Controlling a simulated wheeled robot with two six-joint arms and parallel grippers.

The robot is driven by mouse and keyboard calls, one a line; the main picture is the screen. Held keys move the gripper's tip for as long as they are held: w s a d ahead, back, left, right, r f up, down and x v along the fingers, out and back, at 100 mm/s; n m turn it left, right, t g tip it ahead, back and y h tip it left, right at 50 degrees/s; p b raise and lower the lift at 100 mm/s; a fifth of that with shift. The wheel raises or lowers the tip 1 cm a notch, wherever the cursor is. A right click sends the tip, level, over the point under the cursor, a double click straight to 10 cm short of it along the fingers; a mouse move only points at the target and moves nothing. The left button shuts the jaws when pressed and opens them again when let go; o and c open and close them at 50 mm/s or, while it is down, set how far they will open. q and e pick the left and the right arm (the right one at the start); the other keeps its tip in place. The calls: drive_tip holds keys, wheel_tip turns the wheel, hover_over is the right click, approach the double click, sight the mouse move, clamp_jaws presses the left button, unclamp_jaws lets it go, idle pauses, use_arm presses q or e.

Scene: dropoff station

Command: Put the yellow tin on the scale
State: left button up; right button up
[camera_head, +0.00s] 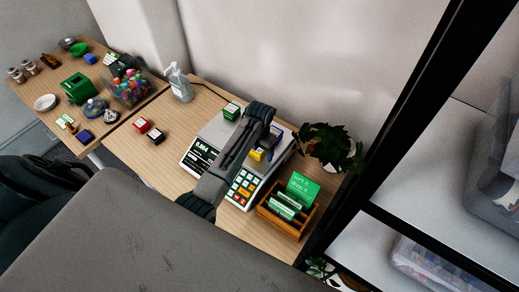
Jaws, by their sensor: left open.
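A small yellow tin (257,155) is on the right part of the scale's pale top plate, as far as I can see; my arm partly covers this area. The scale (212,133) has a lit number display at its left front and a colored keypad (243,187) at its right front. My left arm crosses over the scale from the front. My left gripper (268,128) is open, just above and beyond the tin, with no visible hold on it. My right gripper is out of view.
A green tin (231,110) sits at the plate's back left edge. A wooden card holder (286,217) and a plant (325,145) stand close at the right. A pump bottle (180,84) stands behind left.

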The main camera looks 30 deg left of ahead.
sight(259, 149)
use_arm(q)
drive_tip(key=shift+w+a, duration=0.1)
drive_tip(key=shift+a, duration=0.05)
drive_tip(key=shift+w+a, duration=0.1)
wheel_tip(259, 149, up, 6)
drive_tip(key=b, duration=0.2)
drive_tip(key=shift+r+b, duration=0.15)
drive_tip(key=shift+b, duration=0.2)
wheel_tip(259, 149, up, 3)
drive_tip(key=shift+b, duration=0.5)
wheel_tip(259, 149, up, 3)
drive_tip(key=shift+f+p, duration=0.15)
drive_tip(key=shift+p, duration=0.65)
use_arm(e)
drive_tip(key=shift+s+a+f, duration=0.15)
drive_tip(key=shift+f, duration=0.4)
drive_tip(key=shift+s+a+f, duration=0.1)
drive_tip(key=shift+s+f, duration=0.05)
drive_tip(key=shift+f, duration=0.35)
use_arm(q)
drive_tip(key=shift+f, duration=0.1)
